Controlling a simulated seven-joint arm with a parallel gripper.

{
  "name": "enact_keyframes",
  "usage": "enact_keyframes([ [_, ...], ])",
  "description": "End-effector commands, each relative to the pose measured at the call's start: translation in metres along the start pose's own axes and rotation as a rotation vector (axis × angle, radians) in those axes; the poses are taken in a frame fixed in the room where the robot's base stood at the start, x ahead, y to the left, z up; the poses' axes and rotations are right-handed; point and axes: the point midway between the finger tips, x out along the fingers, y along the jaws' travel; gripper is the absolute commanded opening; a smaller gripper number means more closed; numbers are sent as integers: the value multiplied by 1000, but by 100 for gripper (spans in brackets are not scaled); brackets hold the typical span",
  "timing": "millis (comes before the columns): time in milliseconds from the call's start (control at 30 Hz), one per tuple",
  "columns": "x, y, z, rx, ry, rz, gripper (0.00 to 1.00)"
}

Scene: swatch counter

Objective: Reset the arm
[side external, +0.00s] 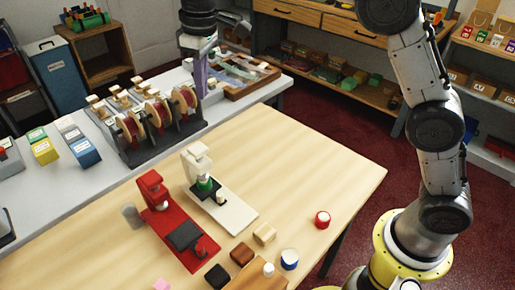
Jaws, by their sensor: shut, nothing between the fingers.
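My gripper (200,52) hangs at the top of the side external view, pointing down over the back counter. It is shut and holds nothing. A purple upright thing (201,78) shows just below it; I cannot tell how far apart they are. My arm rises at the right and leaves the top edge of the picture.
The grey counter (95,182) holds a spool rack (160,122) and a swatch tray (235,74). The table's right side is mostly clear.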

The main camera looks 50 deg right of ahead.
Motion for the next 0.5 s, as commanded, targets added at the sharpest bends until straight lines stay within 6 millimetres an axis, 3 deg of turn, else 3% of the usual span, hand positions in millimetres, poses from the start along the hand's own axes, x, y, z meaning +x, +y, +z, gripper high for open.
enact_keyframes([
  [33, -24, 8, 15, 21, 30, 7, 0],
  [200, -77, 26, 74, 89, 107, 30, 0],
  [333, -102, 32, 124, 144, 164, 50, 0],
  [500, -115, 31, 191, 218, 233, 76, 0],
])
